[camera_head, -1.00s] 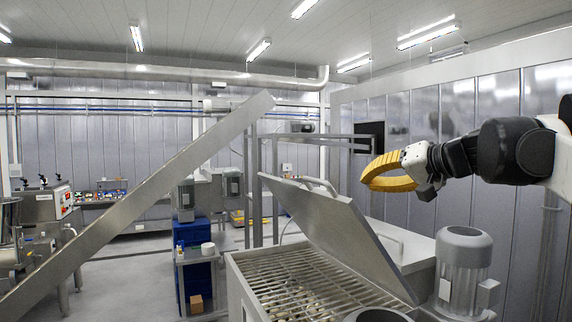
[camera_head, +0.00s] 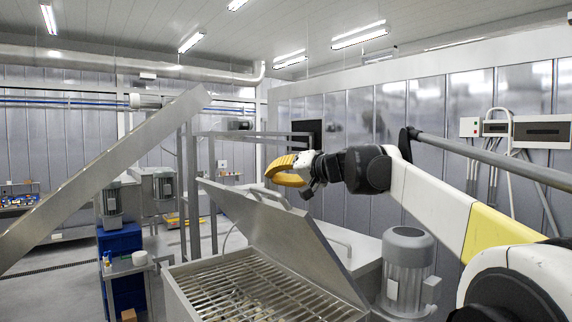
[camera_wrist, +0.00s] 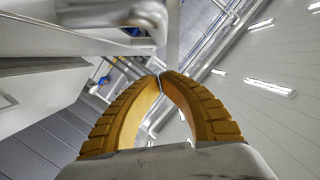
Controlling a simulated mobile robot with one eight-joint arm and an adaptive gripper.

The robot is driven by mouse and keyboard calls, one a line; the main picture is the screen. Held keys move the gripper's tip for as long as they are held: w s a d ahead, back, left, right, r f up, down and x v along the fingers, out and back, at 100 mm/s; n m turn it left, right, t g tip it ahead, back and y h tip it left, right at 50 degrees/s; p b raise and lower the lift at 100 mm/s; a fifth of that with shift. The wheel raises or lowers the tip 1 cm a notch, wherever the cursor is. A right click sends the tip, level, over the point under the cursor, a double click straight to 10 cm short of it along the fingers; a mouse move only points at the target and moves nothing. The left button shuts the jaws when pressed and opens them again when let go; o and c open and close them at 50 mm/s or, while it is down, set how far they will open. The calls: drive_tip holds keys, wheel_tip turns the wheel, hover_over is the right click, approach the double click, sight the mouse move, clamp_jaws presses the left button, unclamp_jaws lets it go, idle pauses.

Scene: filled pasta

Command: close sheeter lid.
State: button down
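The sheeter lid (camera_head: 285,240) is a flat steel panel standing raised and tilted over the sheeter (camera_head: 185,290), whose bar grate (camera_head: 250,285) lies uncovered. A blurred grey metal bar (camera_wrist: 110,15) passes close by at the upper left there.
A grey motor (camera_head: 405,270) stands right of the lid, below my arm. A long slanted steel chute (camera_head: 110,175) crosses the left. A blue stand (camera_head: 120,240) and a small side table (camera_head: 130,266) stand left of the sheeter. Floor is open at far left.

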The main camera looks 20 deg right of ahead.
drive_tip(key=shift+s+a+f, duration=0.3)
drive_tip(key=shift+a+f, duration=0.3)
drive_tip(key=shift+a, duration=0.2)
drive_tip(key=shift+w+a+f, duration=0.1)
drive_tip(key=shift+a+f, duration=0.1)
drive_tip(key=shift+f, duration=0.1)
drive_tip(key=shift+d, duration=0.1)
drive_tip(key=shift+d, duration=0.1)
